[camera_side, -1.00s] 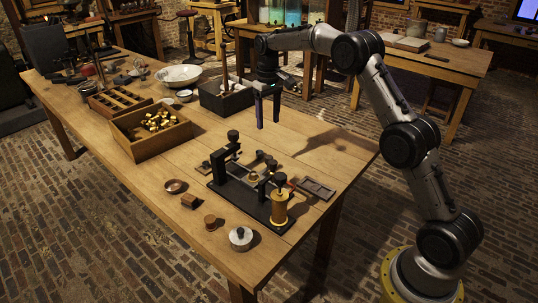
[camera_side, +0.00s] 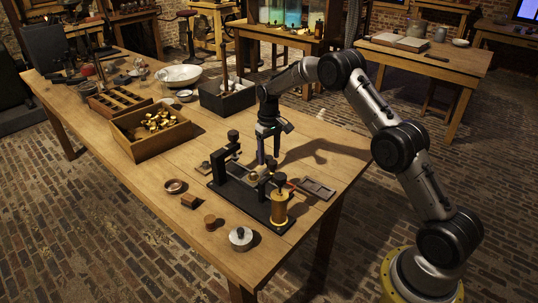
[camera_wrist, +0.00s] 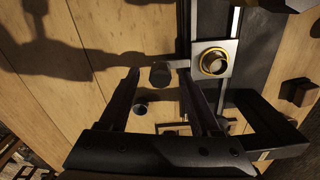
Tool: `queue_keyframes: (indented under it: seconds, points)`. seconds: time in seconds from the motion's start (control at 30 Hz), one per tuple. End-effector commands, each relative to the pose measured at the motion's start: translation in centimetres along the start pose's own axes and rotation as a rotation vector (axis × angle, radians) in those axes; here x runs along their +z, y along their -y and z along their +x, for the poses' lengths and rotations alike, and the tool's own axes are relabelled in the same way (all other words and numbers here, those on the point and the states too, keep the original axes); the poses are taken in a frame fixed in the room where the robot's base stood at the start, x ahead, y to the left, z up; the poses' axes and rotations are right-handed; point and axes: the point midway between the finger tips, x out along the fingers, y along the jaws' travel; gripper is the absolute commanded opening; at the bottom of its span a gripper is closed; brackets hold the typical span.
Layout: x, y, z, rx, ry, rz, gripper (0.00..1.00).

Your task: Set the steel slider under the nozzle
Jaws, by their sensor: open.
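The steel slider (camera_wrist: 226,57) is a bright plate on a dark track, with a brass ring (camera_wrist: 213,62) on it. A thin arm joins it to a dark round knob (camera_wrist: 159,74). In the wrist view my gripper (camera_wrist: 160,78) is open, with one finger on each side of the knob and gaps visible. In the side view my gripper (camera_side: 269,160) points down just behind the black fixture (camera_side: 232,191), low over its middle. A black upright frame (camera_side: 222,165) with a top knob stands at the fixture's left end. The nozzle itself is not clearly visible.
A brass pot (camera_side: 279,208) stands at the fixture's right end. A flat dark tray (camera_side: 317,188) lies to its right. Small loose parts, including a pale disc (camera_side: 240,238), lie in front. A wooden box (camera_side: 150,145) of brass pieces sits behind left.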

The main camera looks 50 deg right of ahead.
Motion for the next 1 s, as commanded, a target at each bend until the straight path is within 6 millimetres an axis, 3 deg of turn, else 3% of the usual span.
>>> queue_keyframes:
  seconds: [0.3,0.67,1.0]
  points:
    - [0.02,0.0,0.24,0.0,0.0,0.0,0.64]
    - [0.01,-0.01,0.2,0.0,0.0,0.0,0.0]
    - [0.0,-0.03,0.17,0.0,0.0,0.0,0.0]
